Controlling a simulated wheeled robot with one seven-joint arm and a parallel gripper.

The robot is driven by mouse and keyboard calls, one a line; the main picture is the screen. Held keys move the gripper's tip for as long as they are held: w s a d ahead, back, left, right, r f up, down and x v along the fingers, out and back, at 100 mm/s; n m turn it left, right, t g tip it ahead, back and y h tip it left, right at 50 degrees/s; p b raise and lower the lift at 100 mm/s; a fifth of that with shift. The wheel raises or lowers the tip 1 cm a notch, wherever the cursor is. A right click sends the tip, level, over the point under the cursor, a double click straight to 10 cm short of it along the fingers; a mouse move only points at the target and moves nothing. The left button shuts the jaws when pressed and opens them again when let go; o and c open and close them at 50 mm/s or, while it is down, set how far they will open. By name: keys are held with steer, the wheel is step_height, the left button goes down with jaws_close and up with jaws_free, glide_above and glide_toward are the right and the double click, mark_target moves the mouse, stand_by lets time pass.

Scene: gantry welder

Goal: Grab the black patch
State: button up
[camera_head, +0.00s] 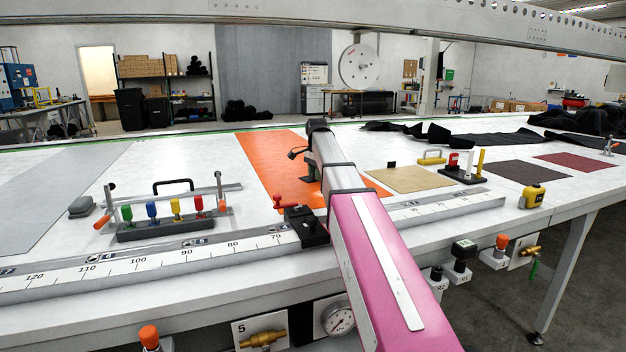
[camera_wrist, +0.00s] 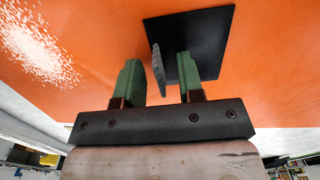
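The black patch (camera_wrist: 205,32) is a flat dark square on the orange sheet (camera_wrist: 85,35) in the wrist view. A thin grey upright plate (camera_wrist: 158,70) stands at its left side. My gripper (camera_wrist: 158,62) is open, with two green fingers spread apart. The grey plate shows between the fingers, closer to the right one; I cannot tell whether they touch. The right finger covers part of the patch.
In the head view, a long ruler rail (camera_head: 150,262) crosses the table front. A rack of coloured handles (camera_head: 170,222) stands left. A tan sheet (camera_head: 413,179), a black block with tools (camera_head: 462,175) and a yellow tape measure (camera_head: 532,197) lie right. A gantry beam (camera_head: 400,22) spans above.

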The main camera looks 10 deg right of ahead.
jaws_close()
steer(key=shift+r, duration=0.15)
